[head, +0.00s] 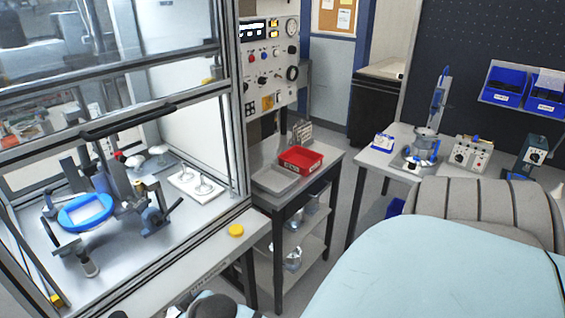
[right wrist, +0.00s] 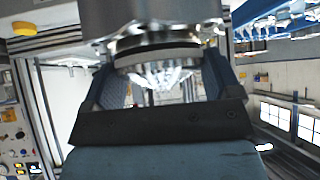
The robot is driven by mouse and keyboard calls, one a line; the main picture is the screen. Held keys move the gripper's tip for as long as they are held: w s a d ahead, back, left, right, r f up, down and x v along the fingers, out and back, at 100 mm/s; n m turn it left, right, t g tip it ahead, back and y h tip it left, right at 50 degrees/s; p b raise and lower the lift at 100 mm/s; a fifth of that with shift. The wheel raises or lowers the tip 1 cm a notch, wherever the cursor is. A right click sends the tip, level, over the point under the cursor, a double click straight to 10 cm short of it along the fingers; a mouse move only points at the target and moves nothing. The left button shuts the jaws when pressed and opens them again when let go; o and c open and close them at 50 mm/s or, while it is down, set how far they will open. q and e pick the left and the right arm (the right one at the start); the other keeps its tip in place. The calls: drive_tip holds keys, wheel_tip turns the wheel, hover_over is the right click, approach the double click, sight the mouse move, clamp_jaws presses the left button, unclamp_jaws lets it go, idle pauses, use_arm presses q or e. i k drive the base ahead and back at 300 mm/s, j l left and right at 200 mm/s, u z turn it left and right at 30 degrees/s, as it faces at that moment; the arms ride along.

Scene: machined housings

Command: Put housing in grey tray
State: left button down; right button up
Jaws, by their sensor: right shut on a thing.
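The grey tray (head: 274,179) is on the side cart, beside a red tray (head: 300,159), and its visible inside looks empty. My right gripper (right wrist: 160,88) shows in the right wrist view, with its two fingers on either side of a shiny metal housing (right wrist: 157,52). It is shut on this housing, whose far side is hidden. In the head view the light blue and grey arm cover at the lower right is mine. A dark and grey part is cut off at the bottom edge, and I cannot tell what it is. My left gripper is not in view.
A machine enclosure (head: 239,130) with a blue ring fixture (head: 86,212) and a white plate (head: 187,180) stands left of the cart. A yellow button (head: 236,230) is on its front ledge. A small wire rack (head: 302,132) stands behind the trays. A bench (head: 372,157) with instruments is at right.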

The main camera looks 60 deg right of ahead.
sight(274, 182)
drive_tip(key=l+z, duration=0.35)
drive_tip(key=l, duration=2.85)
